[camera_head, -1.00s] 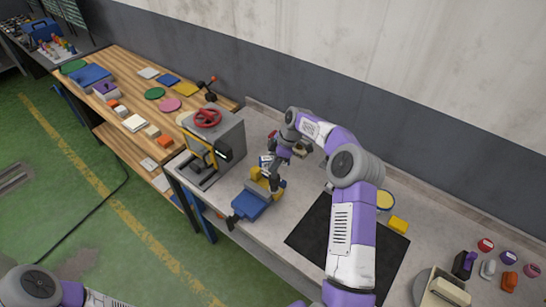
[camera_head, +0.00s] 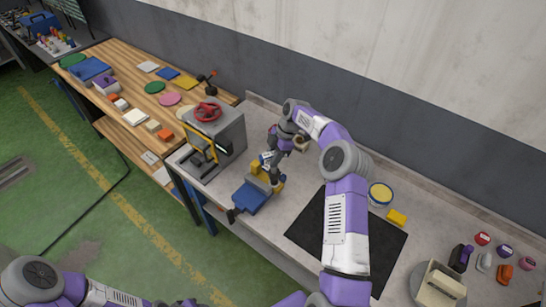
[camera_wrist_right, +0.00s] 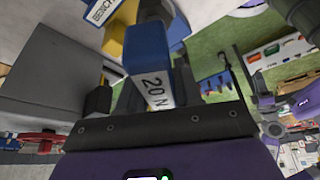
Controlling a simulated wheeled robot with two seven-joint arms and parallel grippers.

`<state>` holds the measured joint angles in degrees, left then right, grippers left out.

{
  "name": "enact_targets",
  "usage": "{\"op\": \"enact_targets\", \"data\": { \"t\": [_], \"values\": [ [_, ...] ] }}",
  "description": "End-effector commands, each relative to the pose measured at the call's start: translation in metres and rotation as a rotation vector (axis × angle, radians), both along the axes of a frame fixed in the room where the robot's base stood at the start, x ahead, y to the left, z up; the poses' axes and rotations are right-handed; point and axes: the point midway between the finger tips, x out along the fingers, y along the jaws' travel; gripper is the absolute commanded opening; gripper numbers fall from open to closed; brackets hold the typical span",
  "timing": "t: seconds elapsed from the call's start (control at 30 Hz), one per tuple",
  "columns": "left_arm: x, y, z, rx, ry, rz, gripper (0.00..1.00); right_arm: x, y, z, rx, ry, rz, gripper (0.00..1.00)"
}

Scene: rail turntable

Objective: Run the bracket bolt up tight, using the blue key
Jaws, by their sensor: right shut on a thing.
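My right gripper (camera_head: 275,178) reaches down over the bench beside the yellow bracket (camera_head: 261,175) and the blue vice-like block (camera_head: 251,197). In the right wrist view it is shut on the blue key (camera_wrist_right: 147,64), which has a blue top and a white band marked "20 N".
A grey machine with a red handwheel (camera_head: 208,111) stands left of the bracket. A black mat (camera_head: 305,225) lies to the right, with a yellow-topped tin (camera_head: 380,194) and a yellow block (camera_head: 397,217) beyond. A grey tray (camera_head: 420,284) and small coloured items are at the far right.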

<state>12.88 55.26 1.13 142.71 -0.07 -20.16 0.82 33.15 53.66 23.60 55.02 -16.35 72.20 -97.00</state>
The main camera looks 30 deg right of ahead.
Motion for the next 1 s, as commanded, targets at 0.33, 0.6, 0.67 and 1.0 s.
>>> {"op": "enact_targets", "data": {
  "t": [0.33,0.6,0.67,1.0],
  "values": [
    [0.000,0.000,-0.008,0.000,0.000,0.000,0.43,0.001,0.000,-0.009,0.001,-0.002,-0.001,0.00],
    [0.000,0.000,-0.010,0.000,0.000,0.000,0.43,0.001,0.000,-0.013,0.001,-0.002,-0.001,0.00],
    [0.000,0.000,-0.010,0.000,0.000,0.000,0.43,0.001,0.000,-0.013,0.001,-0.002,-0.001,0.00],
    [0.000,0.000,-0.010,0.000,0.000,0.000,0.43,0.001,0.000,-0.013,0.000,-0.002,-0.001,0.00]
  ]
}}
